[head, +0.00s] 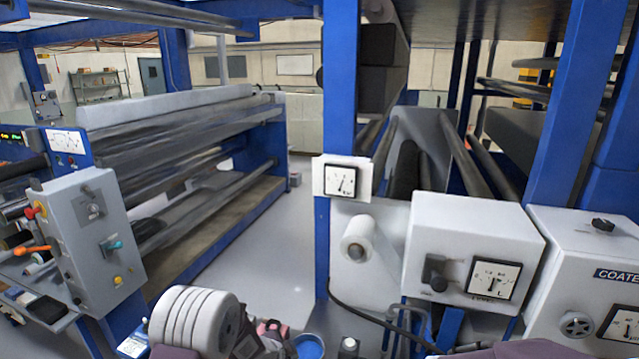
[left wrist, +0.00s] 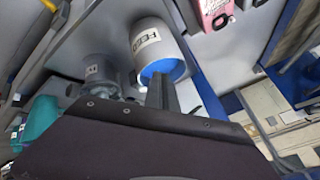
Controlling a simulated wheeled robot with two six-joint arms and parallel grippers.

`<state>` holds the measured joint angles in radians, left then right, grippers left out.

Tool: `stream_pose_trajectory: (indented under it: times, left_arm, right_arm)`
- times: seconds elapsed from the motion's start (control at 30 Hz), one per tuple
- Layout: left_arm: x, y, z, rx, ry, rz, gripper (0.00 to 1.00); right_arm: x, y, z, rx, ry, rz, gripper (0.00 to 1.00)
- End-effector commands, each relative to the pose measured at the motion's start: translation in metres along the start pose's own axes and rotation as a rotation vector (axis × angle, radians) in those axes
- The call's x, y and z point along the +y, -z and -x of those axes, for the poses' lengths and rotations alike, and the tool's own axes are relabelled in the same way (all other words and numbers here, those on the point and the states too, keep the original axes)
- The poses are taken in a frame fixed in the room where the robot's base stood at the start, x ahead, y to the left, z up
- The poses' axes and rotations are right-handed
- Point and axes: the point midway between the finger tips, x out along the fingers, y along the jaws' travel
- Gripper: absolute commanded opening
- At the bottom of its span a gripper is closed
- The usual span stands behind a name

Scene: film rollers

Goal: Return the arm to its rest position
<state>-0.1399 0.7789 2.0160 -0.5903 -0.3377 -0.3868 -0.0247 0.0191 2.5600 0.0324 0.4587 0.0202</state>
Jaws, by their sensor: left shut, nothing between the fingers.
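My left gripper (left wrist: 160,88) shows in the left wrist view as narrow dark fingers beyond a wide dark housing. The fingers are shut with nothing between them, in front of a grey cylinder (left wrist: 152,38) with a white label and a blue opening. I cannot tell whether they touch it. In the head view, purple-grey parts of my arms show only at the bottom edge, and I cannot make out the left fingers there. My right gripper is not in view.
A grey control box (head: 90,235) with knobs stands at left. A white ribbed roll (head: 195,322), a pink object (head: 272,330) and a blue round opening (head: 309,346) lie low in front. White gauge boxes (head: 470,240) stand at right. Grey floor (head: 260,270) is clear between the blue frames.

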Motion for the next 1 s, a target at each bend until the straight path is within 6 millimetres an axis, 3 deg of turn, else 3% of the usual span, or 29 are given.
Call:
stream_pose_trajectory:
  times: [0.13,0.27,0.4,0.5,0.67,1.0]
  left_arm:
    - [-0.001,-0.036,0.035,-0.134,0.024,0.209,0.00]
    - [0.017,-0.075,0.079,-0.278,0.032,0.465,0.00]
    - [0.068,-0.117,0.137,-0.444,0.017,0.815,0.00]
    - [0.107,-0.131,0.168,-0.529,-0.011,1.013,0.00]
    - [0.134,-0.136,0.188,-0.584,-0.037,1.136,0.00]
    - [0.134,-0.136,0.189,-0.586,-0.038,1.136,0.00]
  right_arm:
    - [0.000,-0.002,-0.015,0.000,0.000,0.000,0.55]
    - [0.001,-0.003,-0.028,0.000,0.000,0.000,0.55]
    - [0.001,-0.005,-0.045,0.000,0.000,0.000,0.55]
    - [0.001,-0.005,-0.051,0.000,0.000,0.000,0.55]
    - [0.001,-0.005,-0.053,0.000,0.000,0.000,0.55]
    - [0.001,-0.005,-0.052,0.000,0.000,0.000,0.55]
